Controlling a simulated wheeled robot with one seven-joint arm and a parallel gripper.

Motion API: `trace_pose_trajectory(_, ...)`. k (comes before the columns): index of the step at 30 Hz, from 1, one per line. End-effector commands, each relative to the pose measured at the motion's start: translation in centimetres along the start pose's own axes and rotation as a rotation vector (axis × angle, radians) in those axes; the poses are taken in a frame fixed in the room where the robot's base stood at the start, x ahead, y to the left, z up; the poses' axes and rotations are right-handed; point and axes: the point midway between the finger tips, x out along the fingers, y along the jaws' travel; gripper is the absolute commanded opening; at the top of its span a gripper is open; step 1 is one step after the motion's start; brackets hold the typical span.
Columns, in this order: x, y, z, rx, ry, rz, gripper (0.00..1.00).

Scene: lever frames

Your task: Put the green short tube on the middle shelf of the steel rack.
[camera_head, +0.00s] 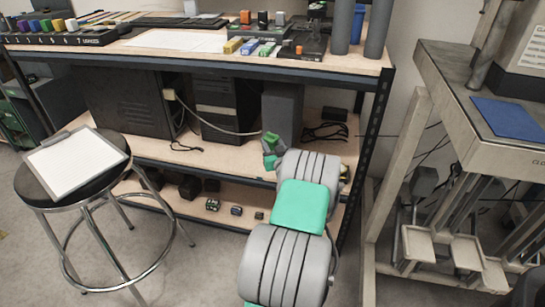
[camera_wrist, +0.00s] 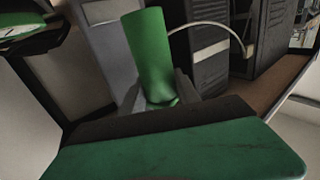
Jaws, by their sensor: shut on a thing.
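The green short tube (camera_head: 270,142) is held in my gripper (camera_head: 274,156), in front of the middle shelf (camera_head: 230,147) of the steel rack (camera_head: 374,120). In the wrist view the tube (camera_wrist: 148,48) stands up between the two grey fingers (camera_wrist: 160,92), slightly tilted. The fingers are shut on its lower part. My arm covers the right part of the middle and bottom shelves in the head view. I cannot tell whether the tube is over the shelf or just in front of it, or touching anything.
On the middle shelf stand a grey box (camera_head: 283,110), a black computer tower (camera_head: 220,108), a wide dark case (camera_head: 128,102) and loose cables (camera_head: 325,132). Small items lie on the bottom shelf. A stool (camera_head: 72,170) with a clipboard stands front left. A workbench (camera_head: 480,110) stands at the right.

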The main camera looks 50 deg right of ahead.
Motion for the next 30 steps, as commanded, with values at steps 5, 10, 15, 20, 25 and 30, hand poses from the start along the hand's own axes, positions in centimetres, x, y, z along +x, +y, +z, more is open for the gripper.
trace_pose_trajectory(5, 1.8, 0.8, 2.2, -0.003, 0.006, -0.001, 0.00)
trace_pose_trajectory(10, 2.3, 1.1, 4.9, -0.001, 0.003, -0.001, 0.00)
trace_pose_trajectory(15, 2.3, 1.1, 5.8, -0.002, 0.006, -0.001, 0.00)
trace_pose_trajectory(20, 2.3, 1.1, 5.8, -0.002, 0.005, -0.001, 0.00)
trace_pose_trajectory(25, 2.2, 1.1, 6.2, -0.002, 0.003, -0.001, 0.40)
trace_pose_trajectory(30, 2.2, 1.1, 6.1, -0.001, 0.003, -0.001, 0.54)
